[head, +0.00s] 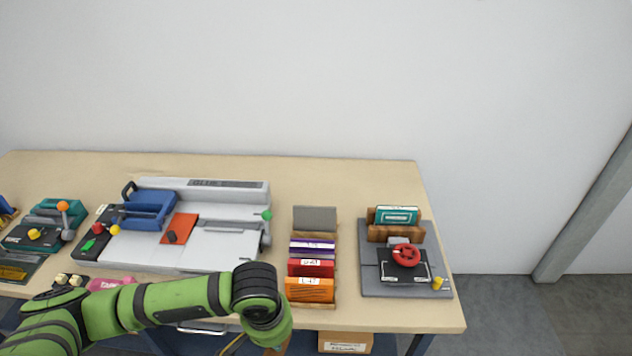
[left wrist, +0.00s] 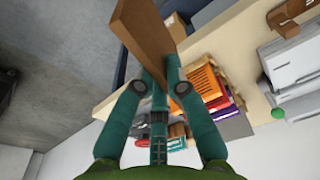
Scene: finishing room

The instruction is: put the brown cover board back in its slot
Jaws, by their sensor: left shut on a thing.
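My left gripper (left wrist: 156,84) is shut on the brown cover board (left wrist: 146,32), seen at the top centre of the left wrist view. In the head view my green left arm reaches to the bottom edge, and only a brown sliver of the board (head: 279,349) shows there. The board is in front of the table's front edge, clear of the rack. The wooden rack (head: 320,305) holds grey (head: 315,217), purple (head: 312,246), red (head: 311,268) and orange (head: 309,290) boards. Which slot is empty cannot be told. My right gripper is not in view.
A grey base with a wooden holder (head: 381,234) and red knob (head: 406,254) stands right of the rack. A white and blue machine (head: 215,245) stands left. A cardboard box (head: 345,342) sits below the table. The table's back strip (head: 350,175) is clear.

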